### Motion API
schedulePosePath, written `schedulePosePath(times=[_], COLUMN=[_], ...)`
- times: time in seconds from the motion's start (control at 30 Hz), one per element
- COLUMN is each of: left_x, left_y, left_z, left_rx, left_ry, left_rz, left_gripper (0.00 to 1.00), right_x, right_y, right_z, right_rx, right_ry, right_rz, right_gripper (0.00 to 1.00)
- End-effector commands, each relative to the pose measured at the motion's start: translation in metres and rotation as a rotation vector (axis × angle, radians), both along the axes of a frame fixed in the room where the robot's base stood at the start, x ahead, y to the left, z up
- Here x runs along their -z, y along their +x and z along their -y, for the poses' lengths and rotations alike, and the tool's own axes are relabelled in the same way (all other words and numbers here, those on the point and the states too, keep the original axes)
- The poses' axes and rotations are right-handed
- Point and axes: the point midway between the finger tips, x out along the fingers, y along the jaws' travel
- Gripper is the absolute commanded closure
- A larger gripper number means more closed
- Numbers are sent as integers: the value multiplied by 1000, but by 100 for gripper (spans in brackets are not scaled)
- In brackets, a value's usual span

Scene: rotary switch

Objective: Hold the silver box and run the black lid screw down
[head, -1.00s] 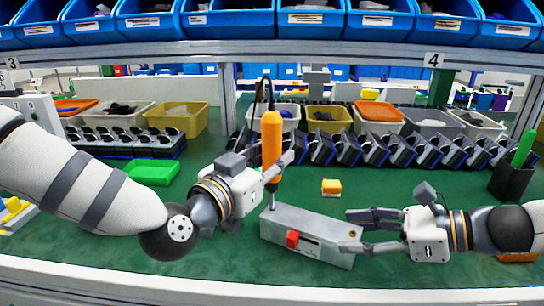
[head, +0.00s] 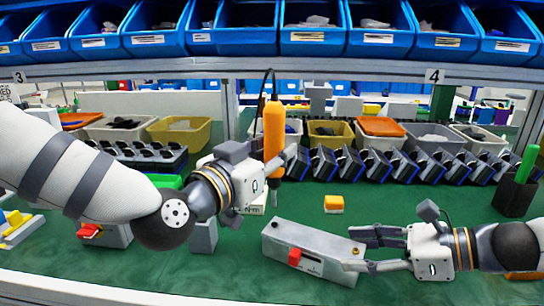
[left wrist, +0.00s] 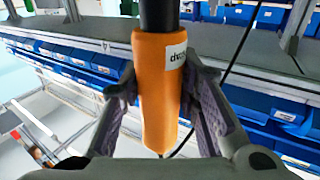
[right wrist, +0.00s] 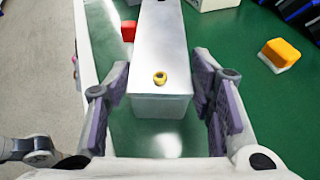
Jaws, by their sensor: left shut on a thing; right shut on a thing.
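The silver box (head: 325,262) lies on the green bench with a red knob (head: 295,257) on its front face. My right gripper (head: 362,250) is shut on its right end, one finger on each side, also seen in the right wrist view (right wrist: 165,98). A brass ring with a dark centre (right wrist: 160,77) shows on the lid's near end. A small dark spot on the lid's left end (head: 275,222) may be the black screw; it is too small to tell. My left gripper (head: 282,160) is shut on the upright orange screwdriver (head: 274,128), its tip above and apart from the box.
A yellow-orange block (head: 334,204) sits behind the box. Grey boxes (head: 203,238) stand left of it, one with a red knob (head: 90,231). Bins and a row of dark devices line the back. A black holder (head: 515,195) stands at right. Bench between is clear.

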Motion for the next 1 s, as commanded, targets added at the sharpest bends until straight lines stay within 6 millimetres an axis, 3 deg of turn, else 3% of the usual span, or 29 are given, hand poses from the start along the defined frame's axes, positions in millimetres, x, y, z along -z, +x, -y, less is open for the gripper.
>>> schedulePosePath(times=[0.1,0.13,0.23,0.6,1.0], left_x=[-2,-2,-2,-2,-2], left_y=[0,0,0,0,0], left_z=[0,0,0,0,0], left_rx=[-1,-1,-1,-1,-1], left_ry=[-1,-1,-1,-1,-2], left_rz=[4,4,4,4,5], left_gripper=[100,100,100,100,100], right_x=[0,0,0,-3,-40], right_y=[0,0,0,-1,-35], right_z=[0,0,0,6,86], right_rx=[0,0,0,1,2], right_ry=[-1,-1,-1,-1,-1], right_rz=[0,0,0,2,4], right_gripper=[100,48,27,27,27])
